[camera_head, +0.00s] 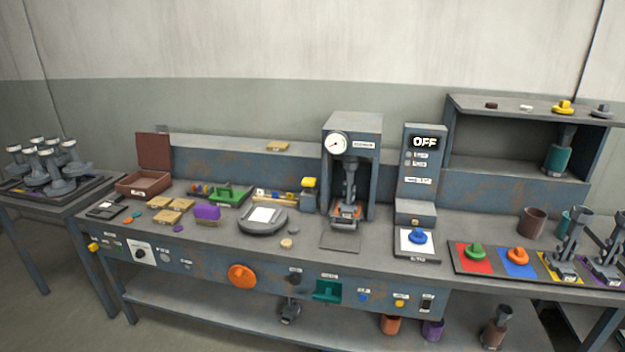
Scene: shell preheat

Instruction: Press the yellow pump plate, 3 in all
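The yellow pump plate (309,182) appears as a small yellow block on top of a grey post, just left of the press frame (378,150) on the bench. It sits raised above the bench top. The press has a white round gauge (337,145) and a dark grey piece (347,192) standing inside it. The grey panel to the right has a display reading OFF (425,142). Neither of my grippers shows in the head view, and nothing touches the yellow plate.
A blue knob (417,237) sits on a white pad to the right. A brown open box (131,190) and a side table (22,200) stand at left.

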